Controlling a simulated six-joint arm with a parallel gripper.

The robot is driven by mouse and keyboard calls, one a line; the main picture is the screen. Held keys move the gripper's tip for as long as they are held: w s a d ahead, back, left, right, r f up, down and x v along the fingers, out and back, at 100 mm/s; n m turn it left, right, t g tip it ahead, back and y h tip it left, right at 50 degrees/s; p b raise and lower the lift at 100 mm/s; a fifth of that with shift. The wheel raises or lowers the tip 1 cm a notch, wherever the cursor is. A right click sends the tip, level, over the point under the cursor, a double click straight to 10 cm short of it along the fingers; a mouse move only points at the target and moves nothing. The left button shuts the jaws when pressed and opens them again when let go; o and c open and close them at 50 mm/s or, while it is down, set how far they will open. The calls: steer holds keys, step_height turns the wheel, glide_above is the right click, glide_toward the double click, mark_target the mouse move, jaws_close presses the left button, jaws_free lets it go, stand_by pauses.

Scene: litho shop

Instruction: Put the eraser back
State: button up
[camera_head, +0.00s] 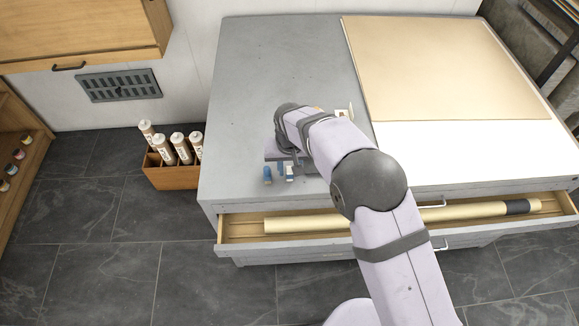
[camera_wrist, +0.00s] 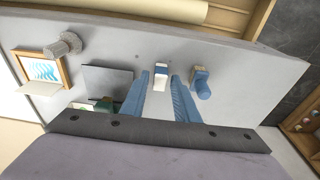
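I see no clear contact between fingers and block. A blue and tan small object (camera_wrist: 203,83) stands just to the right in the wrist view; it is left of the gripper in the head view (camera_head: 267,174).
A grey square plate (camera_wrist: 107,82), a grey knobbed piece (camera_wrist: 66,45) and a wood-framed wave print (camera_wrist: 40,66) are nearby. The drawer (camera_head: 240,229) below is open, holding a long paper roll (camera_head: 300,225). A wooden box (camera_head: 172,178) of tubes stands left. The cabinet's left top is clear.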

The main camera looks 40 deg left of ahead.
stand_by(0.3)
step_height(320, 180, up, 12)
steer(key=s+d+b, duration=0.1)
steer(key=b, duration=0.1)
steer(key=shift+s, duration=0.15)
stand_by(0.3)
steer(key=shift+d+r, duration=0.1)
steer(key=shift+d, duration=0.05)
steer(key=w+d+m, duration=0.1)
steer(key=w+d, duration=0.3)
steer(key=d, duration=0.3)
steer(key=w+d+m, duration=0.1)
steer(key=w+d, duration=0.3)
steer(key=d, duration=0.3)
steer(key=d+m+h, duration=0.1)
steer(key=d+m, duration=0.2)
steer(key=d, duration=1.5)
steer(key=s+d+f+m+g, duration=0.1)
steer(key=s+d+f+m, duration=0.2)
steer(key=s+d, duration=0.9)
steer(key=d+m, duration=0.1)
steer(key=d, duration=0.3)
steer(key=shift+s+d, duration=0.2)
steer(key=shift+d, duration=0.1)
